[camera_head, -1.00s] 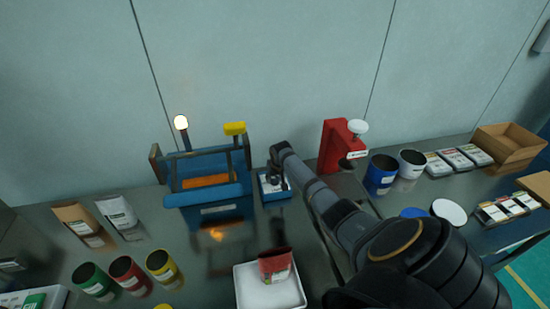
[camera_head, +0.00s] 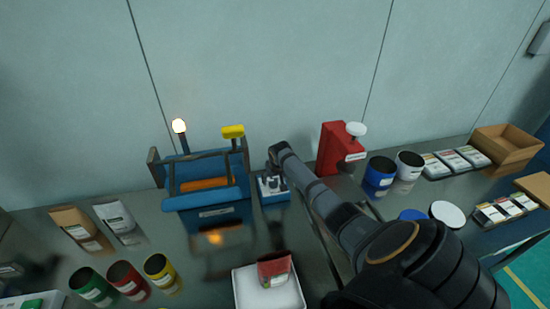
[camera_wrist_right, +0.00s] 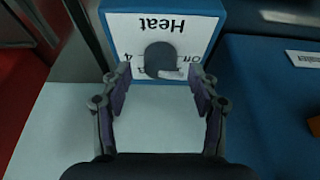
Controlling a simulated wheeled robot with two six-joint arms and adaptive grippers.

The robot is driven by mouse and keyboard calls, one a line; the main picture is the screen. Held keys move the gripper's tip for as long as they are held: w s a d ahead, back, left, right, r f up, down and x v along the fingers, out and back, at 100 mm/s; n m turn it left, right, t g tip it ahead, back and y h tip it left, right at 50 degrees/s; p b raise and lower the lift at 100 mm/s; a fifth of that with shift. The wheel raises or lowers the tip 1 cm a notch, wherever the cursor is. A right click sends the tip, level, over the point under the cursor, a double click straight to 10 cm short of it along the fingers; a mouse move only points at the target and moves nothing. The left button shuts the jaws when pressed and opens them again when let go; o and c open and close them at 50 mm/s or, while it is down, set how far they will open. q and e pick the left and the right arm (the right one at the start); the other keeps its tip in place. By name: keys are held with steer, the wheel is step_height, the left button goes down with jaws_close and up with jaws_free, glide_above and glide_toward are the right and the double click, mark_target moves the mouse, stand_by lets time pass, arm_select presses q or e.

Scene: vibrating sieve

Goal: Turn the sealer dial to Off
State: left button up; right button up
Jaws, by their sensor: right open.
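The sealer (camera_head: 208,197) is a blue machine with an orange strip, a yellow-topped lever and a lit lamp. At its right is a small blue box with a white panel (camera_head: 262,188). In the right wrist view the panel (camera_wrist_right: 205,28) reads "Heat" upside down, with "Off" and "4" by a dark round dial (camera_wrist_right: 160,58). My right gripper (camera_wrist_right: 159,84) is open, its fingers on either side below the dial, with no clear contact. In the head view my right gripper (camera_head: 273,183) partly covers the box. The dial's pointer direction is unclear. My left gripper is not seen.
A red device (camera_head: 333,148) with a white knob stands right of the box. A white tray (camera_head: 243,290) holding a red pouch (camera_head: 274,267) is in front. Coloured cans and pouches stand at left.

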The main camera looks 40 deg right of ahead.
steer(key=v, duration=1)
steer(key=shift+r, duration=0.25)
steer(key=shift+s, duration=0.1)
